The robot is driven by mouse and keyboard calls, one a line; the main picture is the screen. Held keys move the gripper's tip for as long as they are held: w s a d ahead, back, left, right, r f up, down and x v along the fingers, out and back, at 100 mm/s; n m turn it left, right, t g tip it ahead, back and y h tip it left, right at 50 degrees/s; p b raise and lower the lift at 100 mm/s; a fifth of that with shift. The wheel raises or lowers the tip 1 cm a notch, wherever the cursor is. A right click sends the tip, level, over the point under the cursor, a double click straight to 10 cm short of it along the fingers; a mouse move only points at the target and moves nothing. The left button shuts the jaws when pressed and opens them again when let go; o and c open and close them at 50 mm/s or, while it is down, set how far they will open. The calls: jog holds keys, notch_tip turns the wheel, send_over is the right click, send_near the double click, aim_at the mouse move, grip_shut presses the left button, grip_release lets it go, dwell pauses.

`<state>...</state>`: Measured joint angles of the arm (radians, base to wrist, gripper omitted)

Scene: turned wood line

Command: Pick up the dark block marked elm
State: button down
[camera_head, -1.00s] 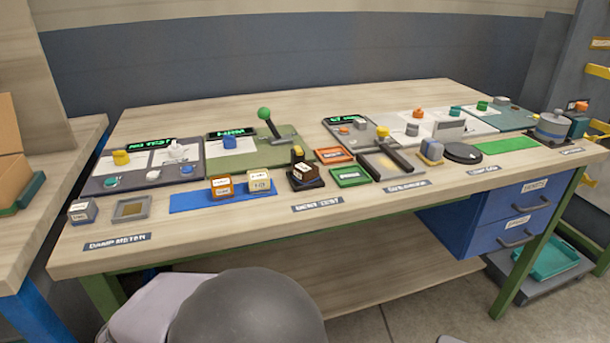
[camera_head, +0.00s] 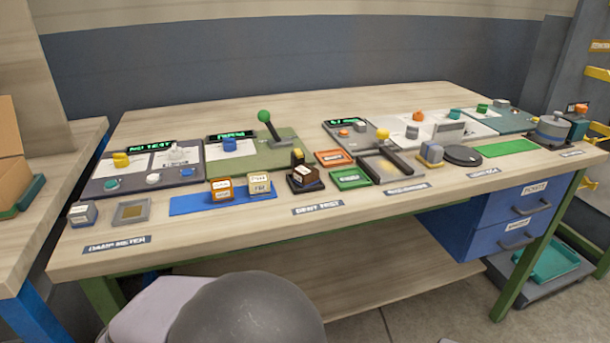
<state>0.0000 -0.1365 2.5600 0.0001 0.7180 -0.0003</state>
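A dark brown block (camera_head: 305,175) with a pale label on top sits in a black holder near the middle of the bench's front. A brown-orange block (camera_head: 221,190) and a cream block (camera_head: 259,185) stand side by side on a blue mat (camera_head: 188,203), left of the holder. All these labels are too small to read, so I cannot tell which block is marked elm. My gripper is not in view. Only a grey rounded part of my own body shows at the bottom, in front of the bench.
A grey block (camera_head: 82,213) and a small grey frame (camera_head: 132,211) stand at the front left. An orange tray (camera_head: 333,158) and a green tray (camera_head: 350,179) lie right of the holder. A green-knobbed lever (camera_head: 268,122) rises behind. The bench's front strip is mostly clear.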

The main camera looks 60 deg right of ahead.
aim_at(298, 172)
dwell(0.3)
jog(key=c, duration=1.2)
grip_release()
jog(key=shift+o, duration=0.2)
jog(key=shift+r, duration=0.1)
